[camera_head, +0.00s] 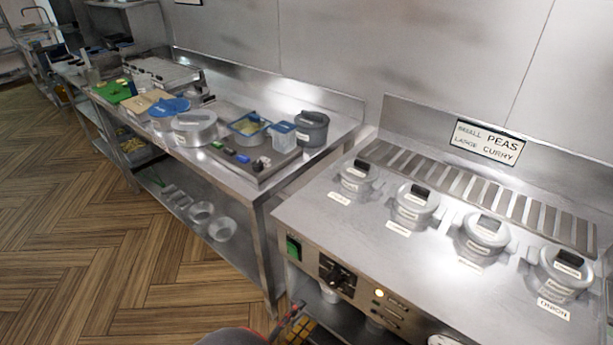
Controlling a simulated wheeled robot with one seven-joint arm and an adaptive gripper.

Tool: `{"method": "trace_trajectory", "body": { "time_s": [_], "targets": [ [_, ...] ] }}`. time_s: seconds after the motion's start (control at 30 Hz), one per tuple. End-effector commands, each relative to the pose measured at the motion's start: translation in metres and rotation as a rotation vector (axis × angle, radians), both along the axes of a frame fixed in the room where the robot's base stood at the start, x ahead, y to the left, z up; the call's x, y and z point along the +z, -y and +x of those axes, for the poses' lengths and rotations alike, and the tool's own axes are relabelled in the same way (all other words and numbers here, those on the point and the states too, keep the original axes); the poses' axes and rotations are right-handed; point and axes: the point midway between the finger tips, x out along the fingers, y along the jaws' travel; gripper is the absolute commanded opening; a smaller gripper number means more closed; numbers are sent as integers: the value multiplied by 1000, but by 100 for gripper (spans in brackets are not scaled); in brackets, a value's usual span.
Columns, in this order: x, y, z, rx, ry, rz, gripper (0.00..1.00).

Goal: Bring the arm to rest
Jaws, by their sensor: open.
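My gripper is not in view. A dark grey rounded part (235,337) with a reddish edge shows at the bottom edge and looks like part of my own arm or body. What my arm holds, if anything, cannot be seen.
A steel range (330,215) at right carries several labelled lidded grey pots, the leftmost (358,177) near its back. Wooden floor (120,240) at left is clear.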

Motion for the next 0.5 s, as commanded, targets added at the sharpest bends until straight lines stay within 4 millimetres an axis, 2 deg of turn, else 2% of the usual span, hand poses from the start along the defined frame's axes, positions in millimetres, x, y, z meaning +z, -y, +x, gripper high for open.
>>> {"method": "trace_trajectory", "body": {
  "time_s": [0.17,0.27,0.4,0.5],
  "targets": [
    [-2,0,0,0,-39,-36,54],
    [-15,5,-4,-21,-137,-80,54],
    [-42,39,-32,-118,-367,-158,54],
    [-45,54,-56,-188,-526,-145,54]
  ]
}}
